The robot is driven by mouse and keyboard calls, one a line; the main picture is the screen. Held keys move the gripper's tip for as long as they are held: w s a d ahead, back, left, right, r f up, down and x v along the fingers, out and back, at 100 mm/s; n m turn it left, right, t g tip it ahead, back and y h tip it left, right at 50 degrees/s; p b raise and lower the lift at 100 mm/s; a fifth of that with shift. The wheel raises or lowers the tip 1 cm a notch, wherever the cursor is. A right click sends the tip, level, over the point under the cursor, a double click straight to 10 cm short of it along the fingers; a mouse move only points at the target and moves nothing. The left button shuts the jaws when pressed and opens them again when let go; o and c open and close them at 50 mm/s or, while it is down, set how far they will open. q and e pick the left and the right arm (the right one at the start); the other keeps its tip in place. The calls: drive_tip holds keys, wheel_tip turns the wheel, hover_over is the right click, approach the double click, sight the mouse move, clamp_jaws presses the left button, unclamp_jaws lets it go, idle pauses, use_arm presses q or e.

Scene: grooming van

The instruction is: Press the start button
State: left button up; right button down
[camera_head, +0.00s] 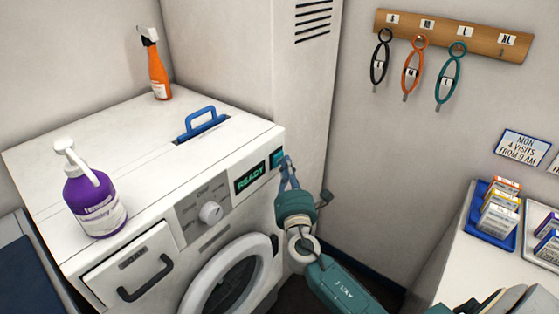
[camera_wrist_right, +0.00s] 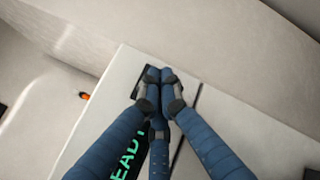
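The white washing machine (camera_head: 140,170) has a small lit panel reading READY (camera_head: 250,177) on its front. The teal start button (camera_head: 277,158) sits just right of that panel, near the machine's top right corner. My right gripper (camera_head: 287,160) reaches up from below, with its fingertips at the button's right edge. In the right wrist view the blue fingers (camera_wrist_right: 159,75) are drawn together with nothing between them, over the dark button area (camera_wrist_right: 139,85). The fingertips hide part of it; I cannot tell whether they touch it. My left gripper is out of view.
A purple pump bottle (camera_head: 92,195) and an orange spray bottle (camera_head: 157,68) stand on the machine. A blue handle (camera_head: 201,121) rises from its top. A counter at right holds a blue tray (camera_head: 480,226) of boxes. The wall is close behind the machine.

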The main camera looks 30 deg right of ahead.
drive_tip(key=shift+w+a, duration=0.2)
drive_tip(key=shift+w, duration=0.25)
idle(0.6)
idle(0.4)
drive_tip(key=shift+s+d, duration=0.3)
drive_tip(key=shift+s, duration=0.55)
drive_tip(key=shift+s+d, duration=0.35)
drive_tip(key=shift+s, duration=0.4)
drive_tip(key=shift+s+d, duration=0.3)
drive_tip(key=shift+s, duration=0.5)
drive_tip(key=shift+s+d, duration=0.35)
drive_tip(key=shift+s, duration=0.4)
